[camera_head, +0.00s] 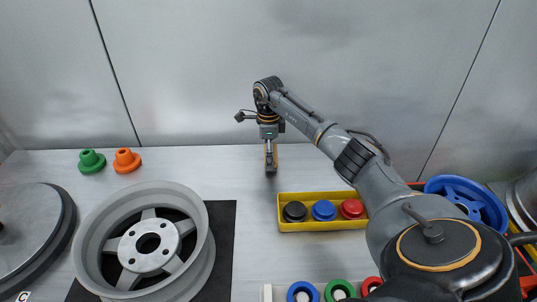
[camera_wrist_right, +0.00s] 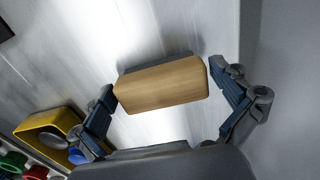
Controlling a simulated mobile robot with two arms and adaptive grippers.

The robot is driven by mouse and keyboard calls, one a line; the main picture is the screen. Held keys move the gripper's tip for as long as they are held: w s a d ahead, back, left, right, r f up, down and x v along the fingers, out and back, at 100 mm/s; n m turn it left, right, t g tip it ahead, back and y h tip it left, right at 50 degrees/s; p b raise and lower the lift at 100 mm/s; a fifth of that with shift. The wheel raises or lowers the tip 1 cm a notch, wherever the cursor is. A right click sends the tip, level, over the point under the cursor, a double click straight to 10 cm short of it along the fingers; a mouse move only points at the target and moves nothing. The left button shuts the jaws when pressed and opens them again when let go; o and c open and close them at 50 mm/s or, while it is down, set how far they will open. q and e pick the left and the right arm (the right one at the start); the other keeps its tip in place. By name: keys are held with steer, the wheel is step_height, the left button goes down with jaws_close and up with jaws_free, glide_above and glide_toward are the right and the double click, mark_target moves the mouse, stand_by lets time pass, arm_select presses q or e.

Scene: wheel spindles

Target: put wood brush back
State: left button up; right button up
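The wood brush (camera_wrist_right: 163,84) shows in the right wrist view as a light wooden block with a dark grey side behind it. My right gripper (camera_head: 270,163) points down near the back middle of the table. In the head view the brush is mostly hidden by the gripper. Whether it rests on the table or is slightly lifted is unclear. My left gripper is not in view.
A yellow tray (camera_head: 287,225) with black, blue and red round parts stands right of a silver wheel (camera_head: 203,255) on a dark mat (camera_head: 222,240). Green (camera_head: 91,161) and orange (camera_head: 126,160) parts sit at back left. A blue wheel (camera_head: 467,200) is at right. The wall is close behind.

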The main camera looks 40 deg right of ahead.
step_height(320, 180, up, 12)
steer(key=shift+r+b, duration=0.2)
steer(key=shift+b, duration=0.1)
stand_by(0.3)
steer(key=shift+a+f, duration=0.1)
stand_by(0.4)
